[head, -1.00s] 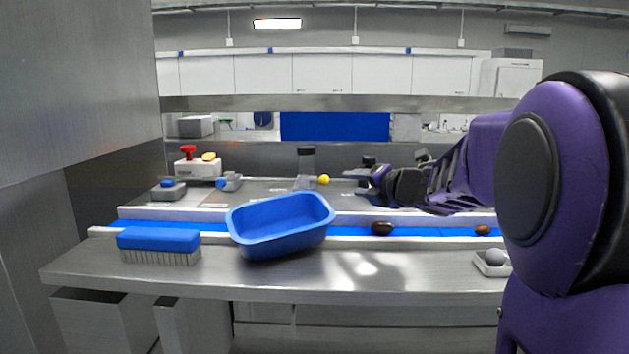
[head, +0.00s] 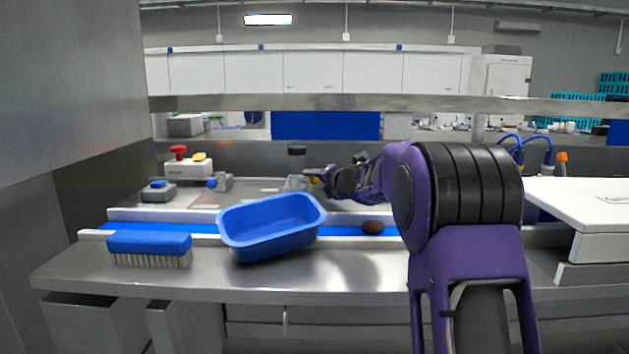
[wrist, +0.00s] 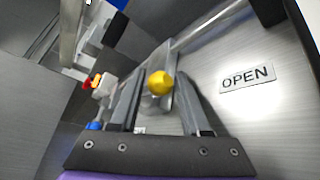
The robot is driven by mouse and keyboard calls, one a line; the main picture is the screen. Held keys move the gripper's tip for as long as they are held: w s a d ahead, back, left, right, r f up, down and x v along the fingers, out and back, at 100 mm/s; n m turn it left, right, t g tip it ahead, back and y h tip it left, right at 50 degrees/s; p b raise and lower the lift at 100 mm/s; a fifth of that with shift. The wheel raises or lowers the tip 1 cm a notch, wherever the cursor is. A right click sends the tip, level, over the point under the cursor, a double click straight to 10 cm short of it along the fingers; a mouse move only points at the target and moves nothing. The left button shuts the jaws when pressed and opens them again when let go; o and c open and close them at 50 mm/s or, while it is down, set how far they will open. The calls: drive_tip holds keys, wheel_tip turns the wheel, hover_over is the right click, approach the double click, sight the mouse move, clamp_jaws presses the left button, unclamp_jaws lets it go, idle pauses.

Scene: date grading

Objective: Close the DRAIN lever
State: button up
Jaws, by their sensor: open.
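A lever with a yellow ball knob (head: 316,181) stands at the back of the bench, beside a grey fixture with a dark cap (head: 297,150). In the wrist view the yellow knob (wrist: 160,83) shows between the two fingers, with a metal rod behind it. A plate reading OPEN (wrist: 246,77) is to its right. No DRAIN label is readable. My gripper (head: 314,173) is open at the knob, one finger on each side in the wrist view. I cannot tell whether a finger touches it.
A blue tub (head: 270,253) and a blue brush (head: 150,245) stand in front on the bench. A brown date (head: 373,227) lies on the blue belt. A box with a red button (head: 178,150) and a blue-knobbed device (head: 220,182) stand back left.

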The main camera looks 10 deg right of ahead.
clamp_jaws()
drive_tip(key=b, duration=0.1)
drive_tip(key=m+h+b, duration=0.1)
drive_tip(key=b, duration=0.1)
drive_tip(key=shift+s+a+f+b, duration=0.15)
drive_tip(key=shift+s+f+b, duration=0.1)
drive_tip(key=shift+f+b, duration=0.1)
drive_tip(key=shift+s+m+t+h+b, duration=0.25)
drive_tip(key=shift+m+h+b, duration=0.35)
drive_tip(key=shift+h+b, duration=0.4)
drive_tip(key=shift+s+r+m+h+b, duration=0.1)
drive_tip(key=shift+r+m+h+b, duration=0.1)
drive_tip(key=shift+m+h+b, duration=0.4)
unclamp_jaws()
drive_tip(key=shift+a+r, duration=0.1)
drive_tip(key=shift+r, duration=0.1)
